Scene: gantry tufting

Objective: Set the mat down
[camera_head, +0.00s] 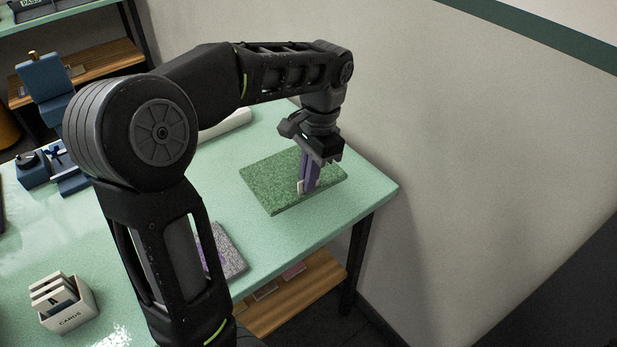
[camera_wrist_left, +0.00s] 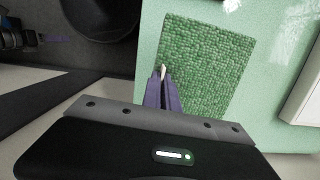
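The green, tufted-looking mat (camera_head: 268,184) is level at the right end of the pale green table (camera_head: 254,236). It also shows in the left wrist view (camera_wrist_left: 205,65). My left gripper (camera_head: 302,188) points down at the mat, its purple fingers close together at the mat's near side. In the left wrist view, the fingertips (camera_wrist_left: 163,76) meet around a small pale piece at the mat's edge. I cannot tell whether the mat's underside touches the table. My right gripper is not in view.
A grey speckled square (camera_head: 226,250) lies near the table's front edge. A card box (camera_head: 66,305) stands at lower left, and blue equipment (camera_head: 60,168) at the left. A white roll-like object (camera_head: 226,122) lies behind my arm. The wall (camera_head: 470,150) rises close on the right.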

